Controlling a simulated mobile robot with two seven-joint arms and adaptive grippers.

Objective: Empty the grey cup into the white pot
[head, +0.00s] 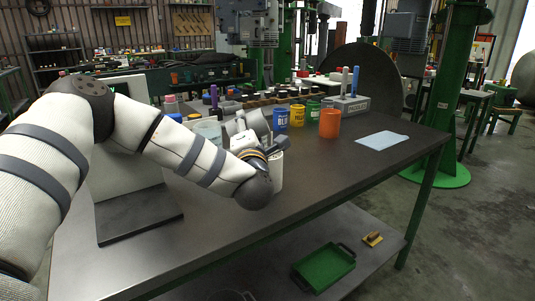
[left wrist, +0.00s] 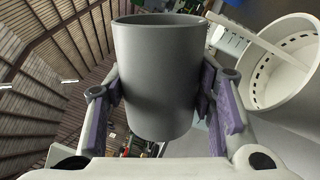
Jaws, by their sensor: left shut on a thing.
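My left gripper (head: 247,143) is shut on the grey cup (head: 256,121) and holds it above the table, near the white pot (head: 277,172). In the left wrist view the grey cup (left wrist: 157,82) sits between both fingers, its rim towards the top of the picture; its inside is barely seen. In the head view the cup looks tilted. The white pot (left wrist: 256,75) shows to the right of the cup in the left wrist view, open, with dark slots inside. In the head view my arm hides most of the pot. My right gripper is not in view.
Blue (head: 281,118), yellow (head: 297,115) and green (head: 313,110) cans and an orange cup (head: 330,123) stand behind the pot. A clear container (head: 208,130) is to its left. A pale blue sheet (head: 382,140) lies at the right. The table's front right is clear.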

